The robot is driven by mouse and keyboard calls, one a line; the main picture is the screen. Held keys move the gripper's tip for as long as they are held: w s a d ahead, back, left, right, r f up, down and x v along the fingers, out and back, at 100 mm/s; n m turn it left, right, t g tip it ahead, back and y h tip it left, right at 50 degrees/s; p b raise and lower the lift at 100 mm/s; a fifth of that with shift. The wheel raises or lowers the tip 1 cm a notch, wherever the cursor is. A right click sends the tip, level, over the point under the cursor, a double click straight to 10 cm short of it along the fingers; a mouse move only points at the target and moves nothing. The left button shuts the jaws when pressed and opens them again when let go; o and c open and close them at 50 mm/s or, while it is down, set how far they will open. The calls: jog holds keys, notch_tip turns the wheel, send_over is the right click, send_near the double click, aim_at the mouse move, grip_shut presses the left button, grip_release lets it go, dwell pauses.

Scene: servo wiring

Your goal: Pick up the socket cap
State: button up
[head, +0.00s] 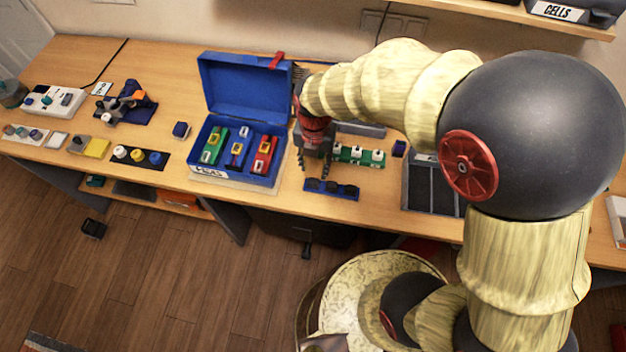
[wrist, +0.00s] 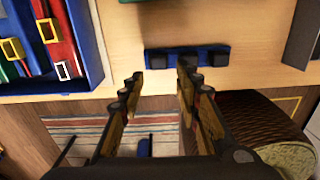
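A blue strip (head: 331,195) carrying dark, cap-like pieces lies near the front edge of the bench. It also shows in the wrist view (wrist: 203,51). One dark piece (wrist: 157,61) sits at its left end and another (wrist: 218,59) at its right. The middle of the strip is partly hidden behind my right finger. I cannot tell for sure which piece is the socket cap. My gripper (head: 314,170) is open and empty, pointing down above and beside the strip. In the wrist view my gripper (wrist: 161,76) shows a clear gap between its fingers.
A blue open case (head: 205,150) with coloured pieces stands close on the left. A green board (head: 358,157) with white pieces lies behind the strip. A dark compartment tray (head: 432,190) is at right. The bench front edge is near.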

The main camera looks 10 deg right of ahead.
aim_at(313, 180)
jog(key=shift+a+f+b, duration=0.2)
jog(key=shift+f+b, duration=0.65)
jog(key=shift+f, duration=3.1)
jog(key=shift+c, duration=1.4)
jog(key=c, duration=0.4)
jog(key=shift+c, duration=0.2)
jog(key=shift+r, duration=0.2)
jog(key=shift+r, duration=0.55)
jog(key=s+a+r+p, duration=0.1)
jog(key=s+r+p, duration=0.2)
jog(key=s+r, duration=0.8)
jog(key=s, duration=0.3)
jog(key=shift+r, duration=0.3)
